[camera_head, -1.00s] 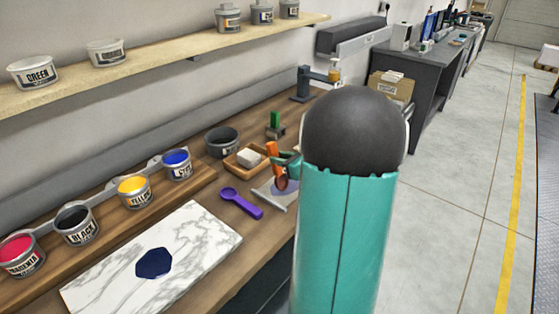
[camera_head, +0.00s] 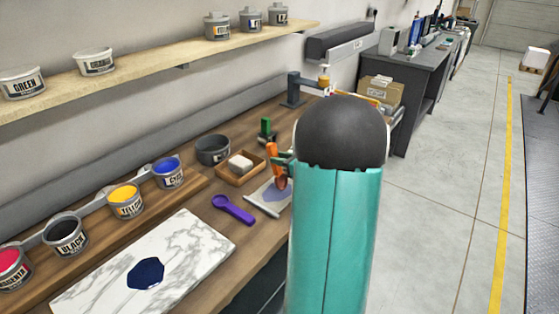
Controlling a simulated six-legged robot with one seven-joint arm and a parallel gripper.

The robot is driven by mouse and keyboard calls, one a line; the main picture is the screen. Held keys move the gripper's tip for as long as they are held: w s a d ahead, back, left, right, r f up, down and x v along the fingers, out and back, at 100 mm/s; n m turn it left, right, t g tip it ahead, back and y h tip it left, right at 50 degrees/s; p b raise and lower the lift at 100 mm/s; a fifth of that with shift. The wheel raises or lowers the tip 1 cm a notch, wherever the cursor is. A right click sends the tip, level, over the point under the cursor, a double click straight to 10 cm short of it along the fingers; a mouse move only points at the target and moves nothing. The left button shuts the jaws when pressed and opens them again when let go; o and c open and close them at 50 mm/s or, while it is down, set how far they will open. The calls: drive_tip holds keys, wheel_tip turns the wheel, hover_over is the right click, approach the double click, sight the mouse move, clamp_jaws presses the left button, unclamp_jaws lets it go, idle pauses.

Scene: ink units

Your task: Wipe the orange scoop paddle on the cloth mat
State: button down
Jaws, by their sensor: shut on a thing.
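The orange scoop (camera_head: 273,151) is held upright beside my arm, with its handle up. Its paddle (camera_head: 279,181) points down over the far right part of the cloth mat; I cannot tell whether it touches. The pale grey cloth mat (camera_head: 266,198) lies near the bench's front edge, its right side hidden behind my arm. My gripper (camera_head: 283,160) is shut on the orange scoop and is mostly hidden behind my arm.
A purple scoop (camera_head: 233,208) lies left of the mat. Behind are a wooden tray (camera_head: 240,170) with a white block, a dark bowl (camera_head: 213,150) and a green item (camera_head: 266,128). Ink tubs line a board, and a marble slab (camera_head: 190,250) with dark blue ink lies front left.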

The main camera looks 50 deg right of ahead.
drive_tip(key=shift+d, duration=0.8)
drive_tip(key=shift+a, duration=3.6)
wheel_tip(320, 180, up, 6)
drive_tip(key=shift+s, duration=0.2)
drive_tip(key=shift+d, duration=0.1)
